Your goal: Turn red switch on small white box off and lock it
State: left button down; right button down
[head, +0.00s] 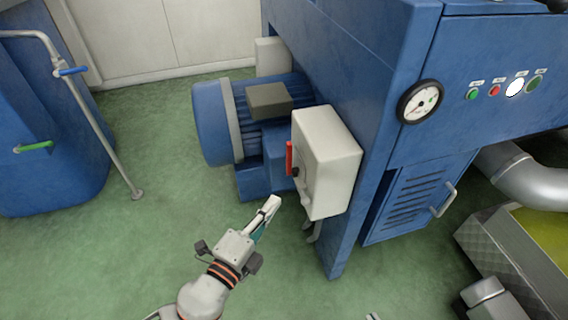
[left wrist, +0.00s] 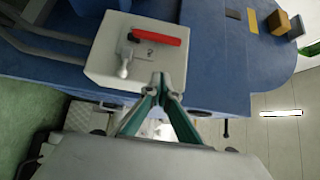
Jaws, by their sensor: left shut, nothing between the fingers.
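The small white box (head: 332,155) is fixed to the blue machine's side. Its red switch (head: 290,158) stands upright on the face turned to the left in the head view. In the left wrist view the white box (left wrist: 108,68) fills the upper middle, with the red switch (left wrist: 157,36) lying across its face. A pale grey fitting (left wrist: 125,62) sits beside the switch; I cannot tell if it is a lock. My left gripper (head: 268,207) is shut and empty, below and left of the box, apart from the switch. Its closed fingertips (left wrist: 160,80) show in the wrist view.
A blue motor (head: 215,120) stands behind the box. A pressure gauge (head: 419,102) and panel buttons are on the machine to the right. A bent rail (head: 95,120) stands at left. The green floor (head: 110,260) is open at lower left.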

jog(key=shift+s+f, duration=0.1)
pick_arm(q)
jog(key=shift+w+d, duration=0.1)
send_near(287, 166)
jog(key=w+d+r, duration=0.3)
jog(key=w+d, duration=0.1)
jog(key=d, duration=0.1)
jog(key=shift+w+a+r+b, duration=0.15)
jog(key=shift+w+r+b, duration=0.1)
jog(key=shift+w+b, duration=0.3)
jog(key=shift+w, duration=0.15)
pick_arm(e)
jog(key=shift+a, duration=0.1)
pick_arm(q)
jog(key=shift+r, duration=0.1)
pick_arm(e)
jog(key=shift+w, duration=0.2)
